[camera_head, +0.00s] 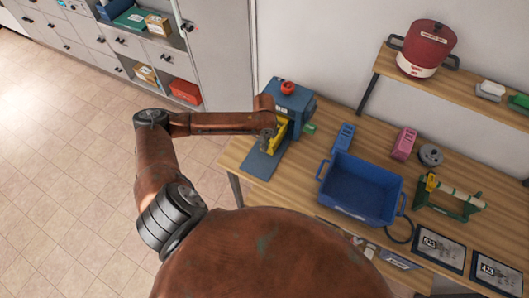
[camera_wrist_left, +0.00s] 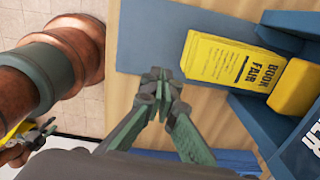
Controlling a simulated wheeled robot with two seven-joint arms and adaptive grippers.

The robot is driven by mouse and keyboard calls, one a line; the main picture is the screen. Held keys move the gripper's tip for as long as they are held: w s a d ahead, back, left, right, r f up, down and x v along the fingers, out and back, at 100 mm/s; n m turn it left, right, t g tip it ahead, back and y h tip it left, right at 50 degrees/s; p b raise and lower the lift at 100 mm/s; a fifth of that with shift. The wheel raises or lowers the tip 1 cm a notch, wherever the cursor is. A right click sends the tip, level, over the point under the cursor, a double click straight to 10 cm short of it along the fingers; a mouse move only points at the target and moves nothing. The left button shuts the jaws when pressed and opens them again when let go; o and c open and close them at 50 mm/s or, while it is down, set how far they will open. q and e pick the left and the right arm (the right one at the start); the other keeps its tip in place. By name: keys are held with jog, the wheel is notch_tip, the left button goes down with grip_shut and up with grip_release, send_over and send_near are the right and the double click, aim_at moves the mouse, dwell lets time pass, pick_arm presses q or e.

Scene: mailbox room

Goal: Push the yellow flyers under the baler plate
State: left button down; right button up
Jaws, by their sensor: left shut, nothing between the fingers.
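The yellow flyers (camera_wrist_left: 225,58), printed "BOOK FAIR", lie flat on the baler's blue base board in the left wrist view. Their right end meets a thick yellow block (camera_wrist_left: 293,90), which seems to be the baler plate, between blue walls. The blue baler (camera_head: 292,99) with its red knob stands at the table's left end in the head view. My left gripper (camera_wrist_left: 160,74) is shut and empty, its fingertips just left of the flyers and apart from them in the picture. In the head view the left gripper (camera_head: 268,134) is in front of the baler, hiding part of the yellow.
A blue bin (camera_head: 362,190) stands right of the baler, with blue and pink (camera_head: 404,144) items behind it. A green tape stand (camera_head: 450,195) is farther right. A small dark gripper-like part (camera_wrist_left: 40,130) shows at the wrist view's left.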

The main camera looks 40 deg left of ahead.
aim_at(264, 155)
pick_arm(q)
jog(key=f+n, duration=0.3)
jog(key=n, duration=0.3)
jog(key=s+a+f+n, duration=0.1)
jog(key=f+n, duration=0.3)
jog(key=n, duration=0.2)
jog(key=f+n, duration=0.3)
jog(key=n, duration=0.3)
jog(key=shift+s+a+f+n, duration=0.15)
jog(key=shift+a+f+n, duration=0.2)
jog(key=shift+n, duration=0.05)
jog(key=w, duration=0.3)
jog(key=shift+w+a+f, duration=0.1)
jog(key=shift+a, duration=0.15)
jog(key=shift+w+a, duration=0.1)
jog(key=shift+w, duration=0.3)
